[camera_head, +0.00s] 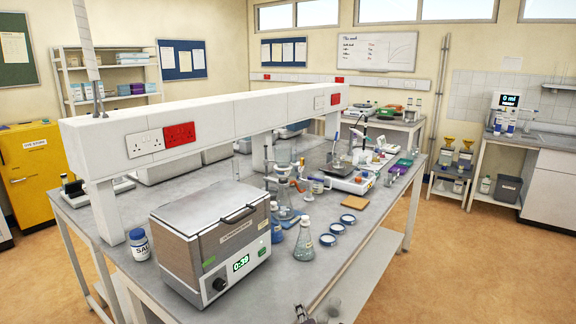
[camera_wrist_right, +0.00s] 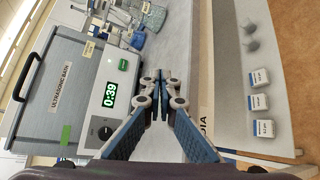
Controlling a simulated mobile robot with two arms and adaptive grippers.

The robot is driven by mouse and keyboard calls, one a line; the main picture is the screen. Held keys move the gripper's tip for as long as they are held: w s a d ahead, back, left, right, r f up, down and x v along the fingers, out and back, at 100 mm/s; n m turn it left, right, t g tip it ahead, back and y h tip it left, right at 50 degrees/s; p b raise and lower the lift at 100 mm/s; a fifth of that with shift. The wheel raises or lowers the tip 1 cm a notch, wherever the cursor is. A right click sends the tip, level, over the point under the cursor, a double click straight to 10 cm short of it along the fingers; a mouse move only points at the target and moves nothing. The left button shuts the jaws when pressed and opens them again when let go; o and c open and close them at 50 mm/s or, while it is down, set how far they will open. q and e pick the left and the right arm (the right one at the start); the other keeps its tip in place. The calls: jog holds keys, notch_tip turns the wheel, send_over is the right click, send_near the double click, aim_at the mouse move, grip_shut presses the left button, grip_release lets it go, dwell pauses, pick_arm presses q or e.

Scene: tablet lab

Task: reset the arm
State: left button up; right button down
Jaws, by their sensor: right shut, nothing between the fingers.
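My right gripper (camera_wrist_right: 160,78) shows in the right wrist view, with its fingertips together and nothing between them. It is at the front edge of the bench, to the right of the ultrasonic bath (camera_wrist_right: 75,85), and apart from it as far as I can tell. In the head view, small grey parts show at the bottom edge, right of the bath (camera_head: 215,240); I cannot tell clearly whether they are my gripper. My left gripper is in neither view.
The bench (camera_head: 350,262) holds a conical flask (camera_head: 303,245), round blue-rimmed dishes (camera_head: 328,240) and a salt jar (camera_head: 139,245). A white overhead service rail (camera_head: 220,118) spans the bench. Small white boxes (camera_wrist_right: 260,102) lie on the lower shelf. The floor (camera_head: 450,265) at right is clear.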

jog(key=s+d+f+m+g+h, duration=0.1)
jog(key=s+d+f+m+g, duration=0.2)
jog(key=s+d+f+m, duration=0.45)
jog(key=s+d+f+m+g+h, duration=0.15)
jog(key=s+d+m, duration=0.3)
jog(key=s, duration=0.55)
jog(key=s+d+m+g, duration=0.2)
jog(key=s+m, duration=0.1)
jog(key=s, duration=0.4)
jog(key=s+d+f+m+g, duration=0.15)
jog(key=s+m, duration=0.25)
jog(key=s, duration=0.4)
jog(key=s+d+m+g, duration=0.2)
jog(key=s+m+g, duration=0.1)
jog(key=s, duration=0.4)
notch_tip(320, 180, down, 26)
jog(key=s+g, duration=0.1)
jog(key=s, duration=0.1)
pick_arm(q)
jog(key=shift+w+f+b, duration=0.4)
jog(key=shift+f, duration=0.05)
pick_arm(e)
jog(key=s+d+f+g, duration=0.1)
jog(key=s+d+f, duration=0.1)
jog(key=s+f, duration=1.5)
jog(key=shift+d+g+y, duration=0.3)
jog(key=shift+y, duration=0.05)
